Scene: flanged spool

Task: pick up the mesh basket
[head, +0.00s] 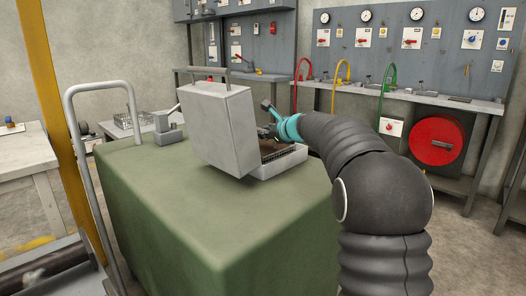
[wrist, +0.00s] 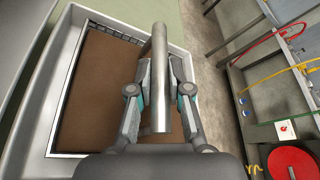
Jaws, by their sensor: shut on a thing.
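The mesh basket (head: 284,156) sits in a light grey box (head: 280,168) on the green-covered table, with the box's lid standing open. In the wrist view, a strip of its mesh (wrist: 115,32) shows along the far inner wall, above a flat brown surface. My gripper (head: 267,130) is over the box's right part, partly behind the lid's edge. In the wrist view, my gripper (wrist: 160,70) is shut on a thick round metal bar (wrist: 160,105), which looks like the basket's handle. Where the bar joins the basket is hidden.
The raised lid (head: 222,128) stands left of my gripper. Another wire basket (head: 130,119) is on a table behind. The green-covered table (head: 210,210) is clear in front of the box. A wall bench (head: 420,98) with coloured hoses and a red reel (head: 437,140) stands back right.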

